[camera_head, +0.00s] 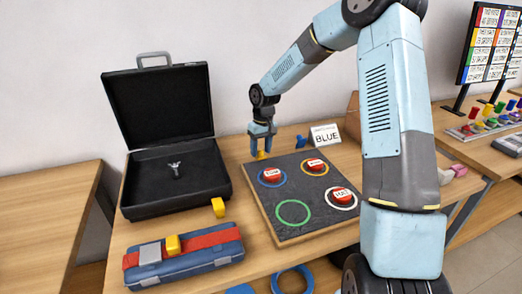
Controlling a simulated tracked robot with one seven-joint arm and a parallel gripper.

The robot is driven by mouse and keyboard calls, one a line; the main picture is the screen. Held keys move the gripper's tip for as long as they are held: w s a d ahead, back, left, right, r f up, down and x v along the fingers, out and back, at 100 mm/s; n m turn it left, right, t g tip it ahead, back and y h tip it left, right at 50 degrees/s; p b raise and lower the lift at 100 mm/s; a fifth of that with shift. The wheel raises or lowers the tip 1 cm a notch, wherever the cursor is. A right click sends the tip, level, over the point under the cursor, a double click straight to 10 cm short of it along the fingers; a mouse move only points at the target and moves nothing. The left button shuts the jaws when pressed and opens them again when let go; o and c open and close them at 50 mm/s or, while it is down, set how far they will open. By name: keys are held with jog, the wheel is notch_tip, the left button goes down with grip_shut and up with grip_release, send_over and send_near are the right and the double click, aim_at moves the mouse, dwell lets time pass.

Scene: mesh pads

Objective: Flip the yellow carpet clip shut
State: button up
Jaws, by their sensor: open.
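My gripper (261,147) points down over the far left corner of the dark square board, with its fingers apart. A small yellow piece (261,155) shows right at the fingertips; whether they touch it I cannot tell. Another yellow piece (218,207) stands on the table in front of the open black case. A third yellow piece (173,244) sits on the blue and red bundle (212,258) at the front left. All are small in the picture, so I cannot tell which is the carpet clip or whether any is open or shut.
The dark board (270,212) carries coloured rings and red buttons. The black case (131,210) stands open at left with a small grey item inside. My arm hides the table's right part.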

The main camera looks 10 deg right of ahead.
jog(key=shift+f, duration=0.4)
jog(key=c, duration=0.7)
jog(key=shift+s, duration=0.1)
jog(key=shift+s+f+t, duration=0.25)
jog(key=shift+s+t, duration=0.15)
jog(key=shift+t, duration=0.7)
jog(key=shift+s+d+f+t+y, duration=0.1)
jog(key=shift+s+f+t+y, duration=0.1)
jog(key=shift+t, duration=0.25)
jog(key=shift+s+d+f+t+y, duration=0.1)
jog(key=shift+t+y, duration=0.1)
jog(key=shift+t, duration=0.25)
jog(key=o, duration=0.7)
